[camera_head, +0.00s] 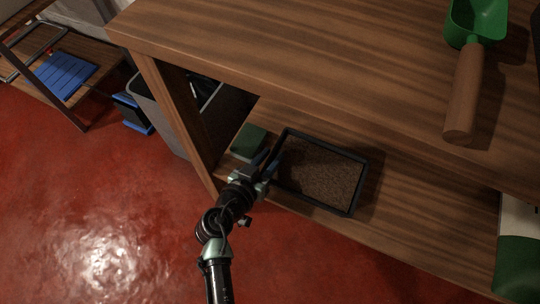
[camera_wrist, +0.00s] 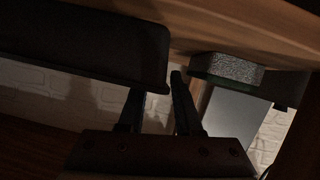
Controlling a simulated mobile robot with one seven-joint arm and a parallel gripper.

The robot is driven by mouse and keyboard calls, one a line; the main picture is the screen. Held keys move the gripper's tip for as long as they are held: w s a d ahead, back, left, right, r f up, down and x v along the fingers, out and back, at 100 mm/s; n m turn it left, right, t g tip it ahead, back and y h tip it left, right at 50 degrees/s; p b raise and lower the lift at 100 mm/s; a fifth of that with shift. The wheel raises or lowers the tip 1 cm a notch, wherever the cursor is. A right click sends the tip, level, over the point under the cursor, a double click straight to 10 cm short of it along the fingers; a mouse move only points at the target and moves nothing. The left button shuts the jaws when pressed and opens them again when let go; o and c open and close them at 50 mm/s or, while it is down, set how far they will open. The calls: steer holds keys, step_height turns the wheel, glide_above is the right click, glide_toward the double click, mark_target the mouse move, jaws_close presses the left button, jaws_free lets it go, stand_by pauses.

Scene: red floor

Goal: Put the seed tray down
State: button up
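The seed tray (camera_head: 320,170) is a dark rectangular tray filled with brown soil, at the lower wooden shelf in the head view. It looks level and appears to rest on the shelf, though its underside is hard to see. In the wrist view its dark outer side (camera_wrist: 80,45) fills the upper left. My gripper (camera_head: 270,167) is at the tray's left end. In the wrist view my gripper's fingers (camera_wrist: 158,88) stand apart on either side of the end wall, with a gap between them. One fingertip is hidden behind the tray's side.
A green-topped block (camera_head: 250,140) sits close to the tray's left end. The upper wooden board (camera_head: 300,50) overhangs the shelf and bears a green scoop (camera_head: 465,90). A shelf leg (camera_head: 178,115) and a grey bin (camera_head: 165,115) stand left. Bare shelf (camera_head: 420,215) lies right.

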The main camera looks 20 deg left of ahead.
steer(key=shift+r, duration=0.2)
steer(key=p+v, duration=0.3)
steer(key=v, duration=0.9)
steer(key=shift+p, duration=0.35)
